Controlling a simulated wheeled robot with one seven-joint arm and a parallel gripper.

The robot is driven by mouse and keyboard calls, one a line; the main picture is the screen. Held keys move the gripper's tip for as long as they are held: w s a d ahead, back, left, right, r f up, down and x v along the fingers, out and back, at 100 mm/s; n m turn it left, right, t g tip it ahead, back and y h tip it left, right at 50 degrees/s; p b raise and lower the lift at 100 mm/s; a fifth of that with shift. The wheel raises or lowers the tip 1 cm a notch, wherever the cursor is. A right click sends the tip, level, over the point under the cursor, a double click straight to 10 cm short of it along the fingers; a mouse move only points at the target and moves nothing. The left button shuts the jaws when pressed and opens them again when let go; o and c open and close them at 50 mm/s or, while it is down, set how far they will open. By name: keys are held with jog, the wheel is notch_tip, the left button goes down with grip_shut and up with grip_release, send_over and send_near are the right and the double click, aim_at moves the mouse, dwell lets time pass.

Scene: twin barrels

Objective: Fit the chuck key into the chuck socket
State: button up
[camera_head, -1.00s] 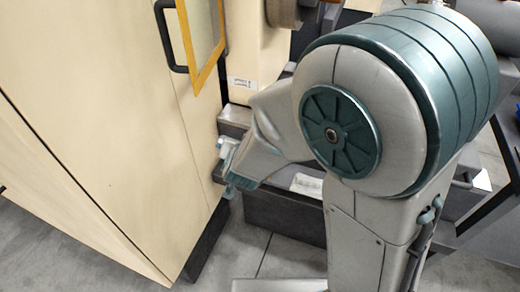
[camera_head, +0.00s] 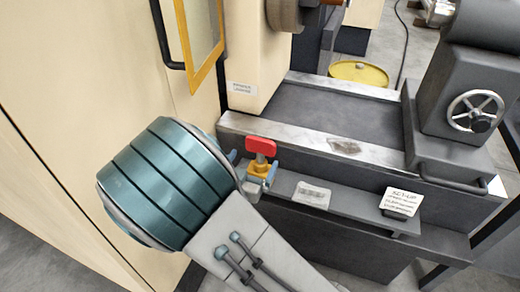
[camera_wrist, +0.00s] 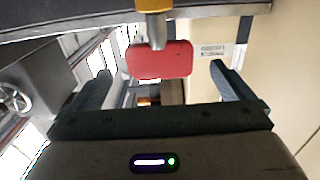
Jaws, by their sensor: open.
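The chuck key has a flat red handle (camera_head: 262,146) and stands upright in a yellow piece (camera_head: 260,171) on the lathe's front ledge. In the wrist view the red handle (camera_wrist: 160,60) shows with a metal shank, and the yellow part is at the top edge. My gripper (camera_head: 253,163) is open, with a blue fingertip to each side of the key. In the wrist view my gripper (camera_wrist: 160,72) has the handle between its spread fingers, with gaps on both sides. The round chuck (camera_head: 285,14) is cut off at the top edge; its socket cannot be made out.
The ledge (camera_head: 345,203) carries a label card (camera_head: 402,201) and a pale plate (camera_head: 312,195). The lathe bed (camera_head: 330,112) lies behind it. A tailstock with a handwheel (camera_head: 475,111) stands at right. A yellow-framed door (camera_head: 203,45) with a dark handle is at left.

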aim_at(259, 150)
jog(key=x, duration=0.6)
jog(key=shift+w+d, duration=0.15)
jog(key=shift+w, duration=0.25)
jog(key=c, duration=1)
jog(key=shift+c, duration=0.2)
